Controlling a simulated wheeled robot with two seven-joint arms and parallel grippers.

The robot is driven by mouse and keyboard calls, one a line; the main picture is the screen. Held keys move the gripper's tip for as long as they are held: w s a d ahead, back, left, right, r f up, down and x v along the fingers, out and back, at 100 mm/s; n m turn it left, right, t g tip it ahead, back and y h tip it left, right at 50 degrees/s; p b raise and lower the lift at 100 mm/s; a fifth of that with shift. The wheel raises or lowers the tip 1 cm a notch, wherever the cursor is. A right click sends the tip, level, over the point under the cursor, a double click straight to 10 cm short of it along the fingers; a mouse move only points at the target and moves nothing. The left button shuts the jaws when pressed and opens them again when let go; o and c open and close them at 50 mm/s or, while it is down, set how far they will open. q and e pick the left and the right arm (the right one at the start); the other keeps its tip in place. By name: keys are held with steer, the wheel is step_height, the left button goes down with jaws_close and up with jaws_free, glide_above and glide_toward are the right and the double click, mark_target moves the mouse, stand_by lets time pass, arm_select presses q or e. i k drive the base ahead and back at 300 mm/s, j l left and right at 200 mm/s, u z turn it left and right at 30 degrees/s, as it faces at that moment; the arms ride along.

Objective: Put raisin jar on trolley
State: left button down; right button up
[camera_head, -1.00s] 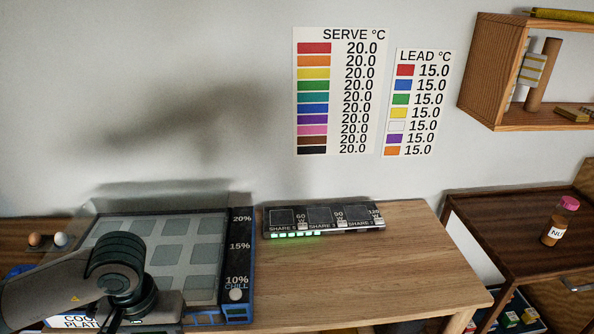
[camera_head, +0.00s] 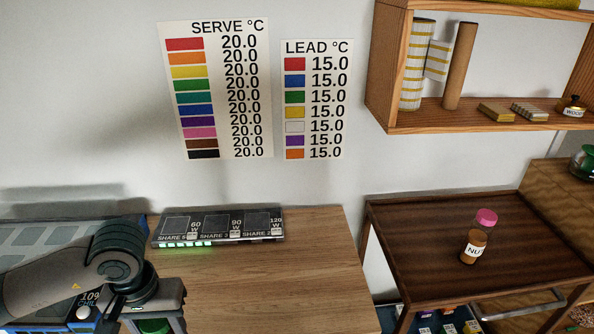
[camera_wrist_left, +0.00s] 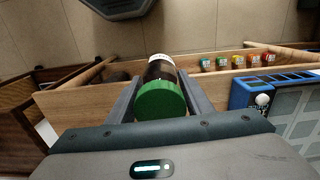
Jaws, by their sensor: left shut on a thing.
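My left gripper (camera_wrist_left: 158,92) is shut on a jar with a green lid (camera_wrist_left: 160,100), dark contents and a white label I cannot read. In the head view only a bit of the green lid (camera_head: 153,326) shows below my left gripper (camera_head: 152,310), at the bottom edge. The dark brown trolley (camera_head: 415,235) stands at the right, apart from the jar and gripper. On its top a nut jar (camera_head: 474,244) with a pink lid stands upright. My right gripper is not in view.
A black panel strip with green lights (camera_head: 218,227) lies at the back of the wooden counter (camera_head: 265,290). A gap separates counter and trolley. A wall shelf (camera_head: 385,115) hangs above the trolley. The trolley top around the nut jar is clear.

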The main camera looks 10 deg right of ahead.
mark_target(510, 254)
steer(key=i+l, duration=0.1)
steer(key=l, duration=1.4)
steer(key=i+l, duration=0.15)
steer(key=l, duration=0.65)
steer(key=i+l, duration=0.1)
steer(key=l, duration=0.65)
steer(key=i+l, duration=0.1)
steer(key=l, duration=1.4)
steer(key=i, duration=0.05)
